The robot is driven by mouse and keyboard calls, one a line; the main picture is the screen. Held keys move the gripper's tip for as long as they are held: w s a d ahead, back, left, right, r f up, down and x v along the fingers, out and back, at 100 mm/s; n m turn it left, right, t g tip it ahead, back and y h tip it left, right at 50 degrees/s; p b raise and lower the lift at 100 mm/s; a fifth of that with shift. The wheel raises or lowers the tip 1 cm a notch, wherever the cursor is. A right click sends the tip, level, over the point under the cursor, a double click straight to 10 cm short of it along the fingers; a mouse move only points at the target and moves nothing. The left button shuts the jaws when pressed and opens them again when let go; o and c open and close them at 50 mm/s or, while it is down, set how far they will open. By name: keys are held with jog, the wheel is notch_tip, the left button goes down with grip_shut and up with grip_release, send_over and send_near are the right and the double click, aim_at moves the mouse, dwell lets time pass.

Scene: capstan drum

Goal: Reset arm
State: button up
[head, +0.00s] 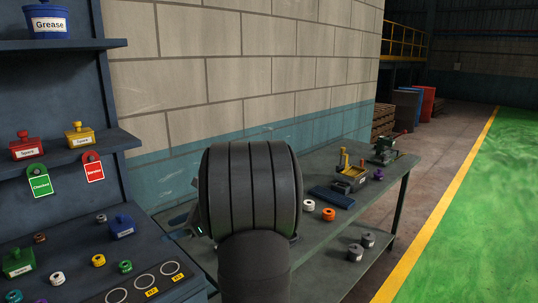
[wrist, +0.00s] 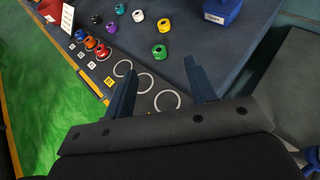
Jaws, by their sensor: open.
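My gripper (wrist: 160,67) shows in the wrist view with its two dark fingers apart and nothing between them. It is above the dark bench, near the white ring outlines (wrist: 168,100) at the bench's edge. In the head view a large dark ribbed cylinder on a thick dark post, apparently part of my arm, fills the middle. It hides most of what lies behind it, and I cannot make out the fingers there.
The left bench (head: 75,250) holds several coloured spools, a blue box (head: 121,227) and a green box (head: 19,262). Shelves with boxes rise behind it. A second table (head: 330,235) holds spools, a tool box (head: 350,180) and a blue case (head: 331,197). Green floor (head: 480,210) is clear at right.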

jog(key=w+d+m+t, duration=0.3)
jog(key=w+d, duration=0.2)
jog(key=shift+n, duration=0.3)
jog(key=f+x, duration=0.1)
jog(key=x, duration=0.3)
jog(key=s+x, duration=0.1)
jog(key=x, duration=0.4)
jog(key=s+f+x, duration=0.1)
jog(key=x, duration=0.3)
jog(key=shift+d+f, duration=0.1)
jog(key=shift+f, duration=0.85)
